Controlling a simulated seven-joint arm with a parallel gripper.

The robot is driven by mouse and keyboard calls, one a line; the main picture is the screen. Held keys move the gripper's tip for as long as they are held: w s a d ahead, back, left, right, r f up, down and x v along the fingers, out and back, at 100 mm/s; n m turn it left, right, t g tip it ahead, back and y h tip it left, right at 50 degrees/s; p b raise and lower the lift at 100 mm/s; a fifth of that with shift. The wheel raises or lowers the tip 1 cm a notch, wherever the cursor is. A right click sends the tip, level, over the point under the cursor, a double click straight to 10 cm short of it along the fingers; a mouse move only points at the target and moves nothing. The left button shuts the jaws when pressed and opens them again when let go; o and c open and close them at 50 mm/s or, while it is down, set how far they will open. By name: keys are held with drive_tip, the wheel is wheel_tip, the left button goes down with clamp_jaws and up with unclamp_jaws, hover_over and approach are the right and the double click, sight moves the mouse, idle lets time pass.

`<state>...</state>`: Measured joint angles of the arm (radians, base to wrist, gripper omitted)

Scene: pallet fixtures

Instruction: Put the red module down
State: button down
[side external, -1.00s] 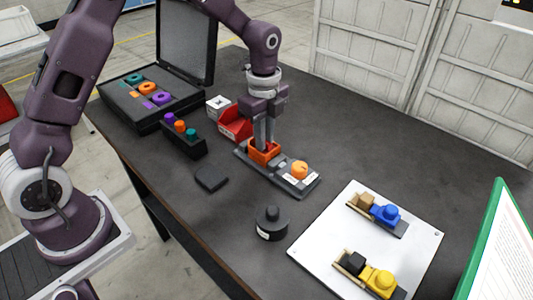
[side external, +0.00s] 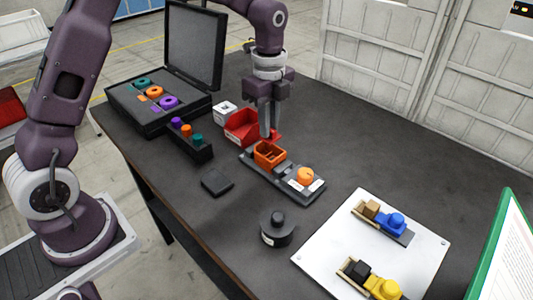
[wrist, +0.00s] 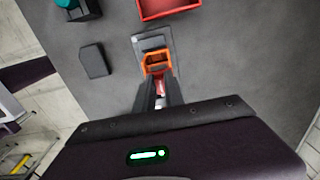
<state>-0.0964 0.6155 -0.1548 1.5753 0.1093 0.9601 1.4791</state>
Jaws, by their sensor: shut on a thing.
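My gripper (side external: 266,132) is above and just behind the orange open-topped holder (side external: 269,153), pointing down, in the side view. In the wrist view its fingers (wrist: 159,98) are shut on a small red piece, the red module (wrist: 160,88), with a pale part near it. The module is hard to make out in the side view, where the fingers and a red bin overlap. The orange holder sits on a grey fixture plate (side external: 285,178), beside a round orange knob (side external: 305,176). The holder also shows in the wrist view (wrist: 156,58), and its visible compartments look empty.
A red bin (side external: 240,124) stands close behind the gripper, beside a white box (side external: 224,111). A black rack (side external: 195,153) holds coloured pegs. A dark flat block (side external: 217,183), a black cylinder (side external: 276,228) and a white board (side external: 330,262) lie nearer.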

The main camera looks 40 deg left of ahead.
drive_tip(key=w+a+r, duration=0.1)
drive_tip(key=w+a, duration=0.1)
drive_tip(key=a, duration=0.5)
drive_tip(key=w+a+r, duration=0.1)
drive_tip(key=w+a, duration=0.1)
drive_tip(key=a, duration=0.4)
hover_over(244, 133)
wheel_tip(244, 133, down, 9)
drive_tip(key=shift+r, duration=0.1)
drive_tip(key=shift+f, duration=0.25)
drive_tip(key=c, duration=1.4)
unclamp_jaws()
drive_tip(key=shift+c, duration=0.2)
